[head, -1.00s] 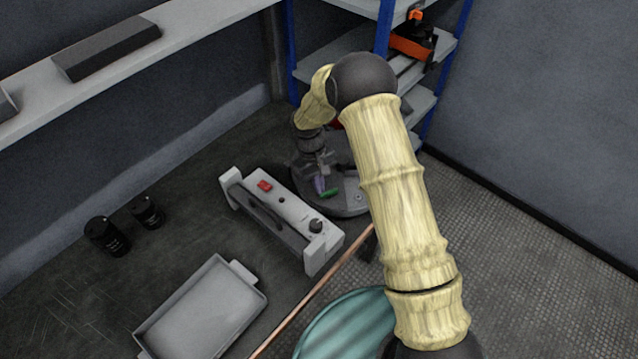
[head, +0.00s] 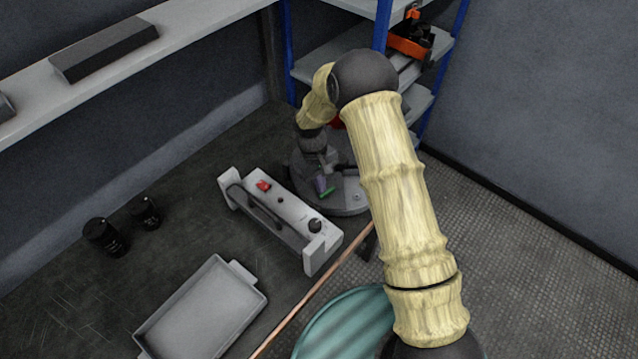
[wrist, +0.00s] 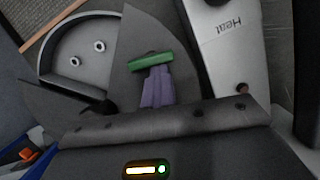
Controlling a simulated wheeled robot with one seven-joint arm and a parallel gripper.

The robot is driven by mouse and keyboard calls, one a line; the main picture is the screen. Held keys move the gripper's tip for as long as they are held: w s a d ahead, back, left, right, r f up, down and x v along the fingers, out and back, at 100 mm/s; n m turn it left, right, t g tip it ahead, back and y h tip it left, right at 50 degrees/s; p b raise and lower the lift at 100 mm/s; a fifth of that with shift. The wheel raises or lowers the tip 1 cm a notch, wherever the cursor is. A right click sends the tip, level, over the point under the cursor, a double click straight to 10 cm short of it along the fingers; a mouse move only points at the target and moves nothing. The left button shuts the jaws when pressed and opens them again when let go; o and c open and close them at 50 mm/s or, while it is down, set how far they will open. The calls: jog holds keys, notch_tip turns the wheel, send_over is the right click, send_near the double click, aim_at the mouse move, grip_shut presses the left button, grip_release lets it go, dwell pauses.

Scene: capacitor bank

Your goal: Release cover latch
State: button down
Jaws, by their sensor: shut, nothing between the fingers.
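A small green bar, which looks like the cover latch (head: 328,193), sits over a round dark-grey base (head: 348,203) at the far end of the bench. In the wrist view, the green bar (wrist: 151,61) lies crosswise over a grey plate. My gripper (head: 321,186) points down at it. Its purple fingers (wrist: 155,86) are shut together and empty, with their tips right at the green bar. I cannot tell whether they touch it. Part of the round base is hidden behind my arm in the head view.
A white control box (head: 283,220) with a red switch and a dark handle stands close to the base. Blue-posted shelves (head: 383,30) stand behind my arm.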

jog(key=w+a, duration=0.3)
jog(key=shift+w+r, duration=0.1)
jog(key=shift+r, duration=0.05)
jog(key=b+v, duration=0.1)
jog(key=v, duration=0.8)
jog(key=shift+s+r+b, duration=0.2)
jog(key=shift+r+b, duration=0.1)
jog(key=shift+r, duration=0.05)
jog(key=s+d+r+m+t+y+p, duration=0.1)
jog(key=s+d+r+m, duration=0.1)
jog(key=s+d+r, duration=0.3)
jog(key=s+d+r+m+t+p, duration=0.1)
jog(key=s+d+r+m, duration=0.1)
jog(key=d+r, duration=0.45)
jog(key=s+d+r+m+t+p, duration=0.1)
jog(key=s+d+m+t, duration=0.1)
jog(key=s+d, duration=0.8)
jog(key=s+m, duration=0.1)
jog(key=s, duration=0.3)
jog(key=shift+d+r+m+t+y+p, duration=0.2)
jog(key=shift+r+m+t+y+p, duration=0.1)
jog(key=shift+r+m+t+y, duration=0.1)
